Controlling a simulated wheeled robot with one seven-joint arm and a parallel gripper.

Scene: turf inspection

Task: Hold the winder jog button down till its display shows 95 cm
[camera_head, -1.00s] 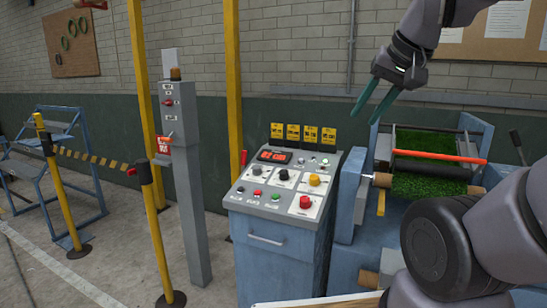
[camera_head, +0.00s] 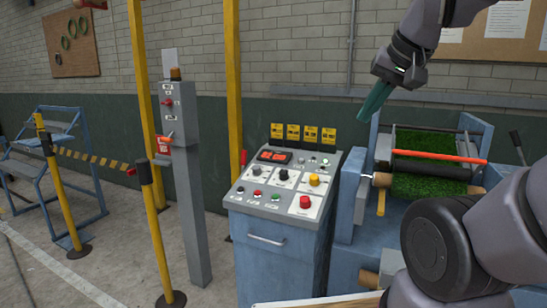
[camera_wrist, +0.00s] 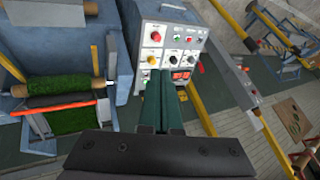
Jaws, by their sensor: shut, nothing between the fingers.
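The winder's control console (camera_head: 270,222) is a blue cabinet with a sloped white panel of several buttons and knobs. Its display (camera_head: 275,156) glows red, but the digits are too small to read. I cannot tell from the labels which button is the jog button. A large red button (camera_head: 305,202) sits at the panel's lower right. My gripper (camera_head: 366,118) is shut and empty, in the air above and right of the console, apart from it. In the wrist view my closed green fingers (camera_wrist: 163,78) overlap part of the panel; the lit display (camera_wrist: 181,75) shows beside them.
The winder with its green turf roll (camera_head: 425,185) and orange bar (camera_head: 440,156) stands right of the console. A grey post (camera_head: 190,190) with a red switch and yellow barrier posts (camera_head: 158,235) stand left. Floor is clear at lower left.

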